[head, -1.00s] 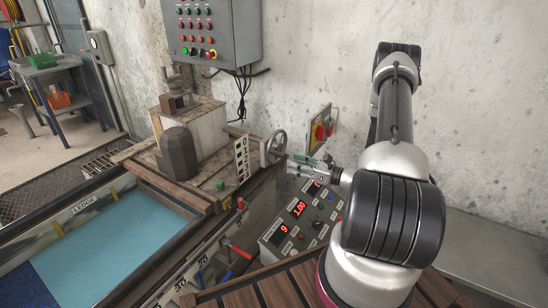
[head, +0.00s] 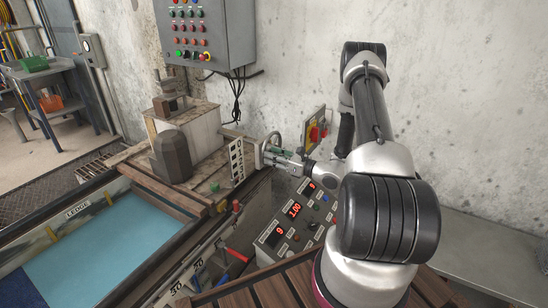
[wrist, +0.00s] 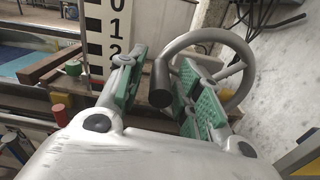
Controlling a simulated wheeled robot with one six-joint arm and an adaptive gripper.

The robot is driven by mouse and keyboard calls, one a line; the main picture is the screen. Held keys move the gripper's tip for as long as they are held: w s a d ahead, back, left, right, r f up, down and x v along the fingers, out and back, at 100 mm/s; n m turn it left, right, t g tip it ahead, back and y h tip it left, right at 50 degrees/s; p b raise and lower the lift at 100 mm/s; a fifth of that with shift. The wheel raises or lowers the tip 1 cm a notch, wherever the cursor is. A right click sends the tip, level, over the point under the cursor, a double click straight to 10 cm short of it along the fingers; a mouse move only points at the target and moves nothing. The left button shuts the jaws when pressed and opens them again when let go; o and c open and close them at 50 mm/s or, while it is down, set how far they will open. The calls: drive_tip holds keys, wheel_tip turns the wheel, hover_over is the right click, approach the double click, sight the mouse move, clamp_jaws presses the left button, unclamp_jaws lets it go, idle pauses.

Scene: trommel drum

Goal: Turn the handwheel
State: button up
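The handwheel (head: 261,148) is a grey metal ring on the side of the machine, just left of my gripper (head: 272,154) in the head view. In the wrist view the wheel rim (wrist: 248,62) curves behind and to the right of my gripper (wrist: 158,72). A dark cylindrical handle (wrist: 160,84) points toward the wrist camera and lies between the two green-padded fingers. The fingers are apart, with a visible gap between the left finger and the handle. The right finger looks close to the handle; I cannot tell whether it touches. My gripper partly hides the wheel.
A numbered scale plate (head: 237,161) stands just left of the wheel. A control panel with red displays (head: 294,210) is below my gripper, and a yellow switch box (head: 313,129) is on the wall to the right. A red-handled lever (head: 237,254) is lower down.

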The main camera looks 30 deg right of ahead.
sight(273, 135)
clamp_jaws()
drive_tip(key=shift+d+r+m, duration=0.1)
drive_tip(key=shift+r+m, duration=0.1)
drive_tip(key=shift+m, duration=0.1)
drive_tip(key=m, duration=0.1)
drive_tip(key=r+m, duration=0.1)
drive_tip(key=m, duration=0.1)
drive_tip(key=shift+w+d+r, duration=0.3)
drive_tip(key=shift+d+r, duration=0.05)
drive_tip(key=shift+w+d+r+m, duration=0.5)
drive_tip(key=shift+d+m, duration=0.25)
drive_tip(key=shift+m, duration=1.1)
drive_tip(key=shift+w+d+r+m, duration=0.45)
drive_tip(key=shift+d+m, duration=0.35)
drive_tip(key=shift+m, duration=1.1)
drive_tip(key=shift+w+d+r+m, duration=0.5)
drive_tip(key=shift+d+m, duration=0.25)
drive_tip(key=shift+m, duration=1.1)
